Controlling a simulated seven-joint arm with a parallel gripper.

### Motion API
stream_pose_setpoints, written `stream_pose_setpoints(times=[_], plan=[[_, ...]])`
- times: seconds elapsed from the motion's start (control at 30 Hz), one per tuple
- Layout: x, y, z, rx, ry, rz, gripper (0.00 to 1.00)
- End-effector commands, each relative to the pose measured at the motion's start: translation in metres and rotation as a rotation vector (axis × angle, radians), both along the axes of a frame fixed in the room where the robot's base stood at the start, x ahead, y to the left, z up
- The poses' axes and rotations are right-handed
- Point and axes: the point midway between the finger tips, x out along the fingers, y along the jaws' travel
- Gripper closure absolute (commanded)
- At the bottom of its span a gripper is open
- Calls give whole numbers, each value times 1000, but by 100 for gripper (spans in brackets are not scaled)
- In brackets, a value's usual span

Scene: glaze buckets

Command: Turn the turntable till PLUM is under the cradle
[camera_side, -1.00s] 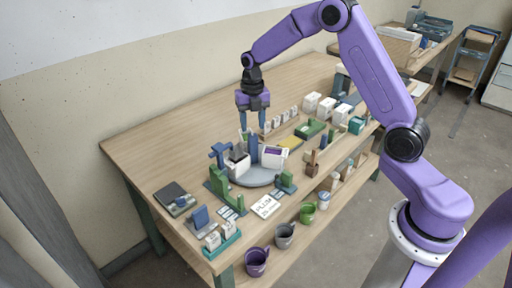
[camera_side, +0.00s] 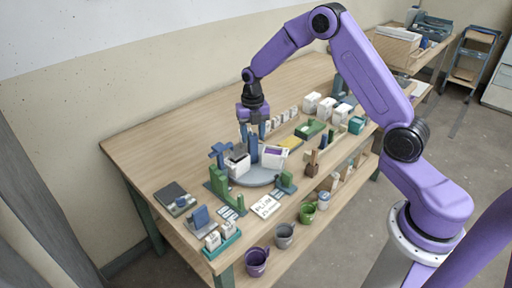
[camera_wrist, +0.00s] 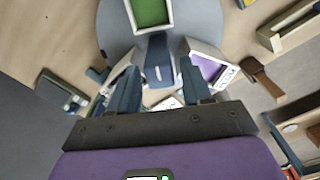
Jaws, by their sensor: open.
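The grey round turntable (camera_side: 262,178) stands near the table's front, with a blue upright post (camera_side: 253,149) at its middle. A white container with purple inside (camera_side: 273,156) is on its right side; it also shows right of the post in the wrist view (camera_wrist: 208,68). A white container with a dark top (camera_side: 238,163) is on the left, and one with green inside (camera_wrist: 152,12) is at the far side. My gripper (camera_side: 252,136) is open above the turntable, its fingers spread either side of the post in the wrist view. I cannot tell whether they touch it. A blue-topped stand (camera_side: 219,150), perhaps the cradle, is at the left edge.
A card reading PLUM (camera_side: 265,205) lies in front of the turntable. A green block stand (camera_side: 286,182) is close at its right. The table's back left is clear.

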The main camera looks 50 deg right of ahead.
Motion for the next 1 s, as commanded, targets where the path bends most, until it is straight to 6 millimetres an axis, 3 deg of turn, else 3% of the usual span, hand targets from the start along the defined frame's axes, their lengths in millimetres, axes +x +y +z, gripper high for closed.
stream_pose_setpoints(times=[0.27,0.4,0.43,0.67,1.0], plan=[[0,0,-1,0,0,0,51],[0,0,-1,0,0,0,97],[0,0,-1,0,0,0,100],[0,0,-1,-1,-1,-84,100],[0,0,0,0,-1,-491,100]])
